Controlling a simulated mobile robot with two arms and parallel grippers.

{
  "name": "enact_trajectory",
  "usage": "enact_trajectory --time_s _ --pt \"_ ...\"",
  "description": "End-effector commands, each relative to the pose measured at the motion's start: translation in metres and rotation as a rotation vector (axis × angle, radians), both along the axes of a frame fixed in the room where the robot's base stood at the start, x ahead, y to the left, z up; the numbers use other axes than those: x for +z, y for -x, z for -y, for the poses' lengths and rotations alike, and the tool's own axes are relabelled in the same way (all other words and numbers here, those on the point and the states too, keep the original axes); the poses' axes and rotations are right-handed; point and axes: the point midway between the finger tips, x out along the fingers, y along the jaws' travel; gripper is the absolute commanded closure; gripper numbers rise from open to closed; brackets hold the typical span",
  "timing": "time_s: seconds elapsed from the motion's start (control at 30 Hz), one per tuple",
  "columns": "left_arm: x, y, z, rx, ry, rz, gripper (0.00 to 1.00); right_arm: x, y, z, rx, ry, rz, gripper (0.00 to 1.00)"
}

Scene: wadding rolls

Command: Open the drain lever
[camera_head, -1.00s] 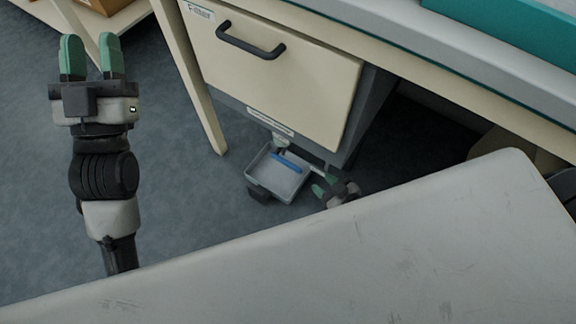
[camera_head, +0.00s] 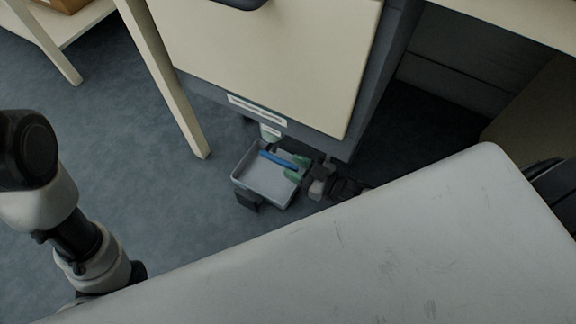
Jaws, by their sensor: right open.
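The blue drain lever (camera_head: 276,159) sits low under the cream-fronted cabinet (camera_head: 265,55), above a shallow grey tray (camera_head: 238,170). It slants down to the right. My right gripper (camera_head: 297,167) has green fingertips and reaches in from the right, low by the cabinet's bottom edge. Its open fingers are at the lever's right end, one on each side as seen from here. I cannot tell whether they touch it. My left arm shows at the left edge, but its gripper is out of view.
A cream table leg (camera_head: 163,80) stands left of the cabinet. A large pale worn surface (camera_head: 400,240) fills the lower right and hides part of my right arm. The blue-grey floor (camera_head: 130,200) left of the tray is clear.

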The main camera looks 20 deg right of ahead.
Motion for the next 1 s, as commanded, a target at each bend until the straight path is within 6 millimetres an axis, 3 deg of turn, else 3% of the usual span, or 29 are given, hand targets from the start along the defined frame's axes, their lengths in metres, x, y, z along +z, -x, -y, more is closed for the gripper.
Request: enact_trajectory --time_s 0.2,0.5,0.8,1.0 --pt "0.002 0.007 0.001 0.002 -0.002 0.031 0.60 -0.001 -0.017 -0.013 0.001 0.001 0.002 0.60" --pt "0.004 0.008 0.001 0.003 -0.003 0.035 0.60 0.000 -0.019 -0.015 0.000 0.001 0.000 0.60" --pt "0.004 0.009 0.001 0.002 -0.003 0.036 0.60 0.000 -0.019 -0.015 0.000 0.001 0.000 1.00" --pt "0.004 0.009 0.001 0.002 -0.003 0.036 0.60 0.000 -0.019 -0.015 0.000 0.001 0.000 1.00"
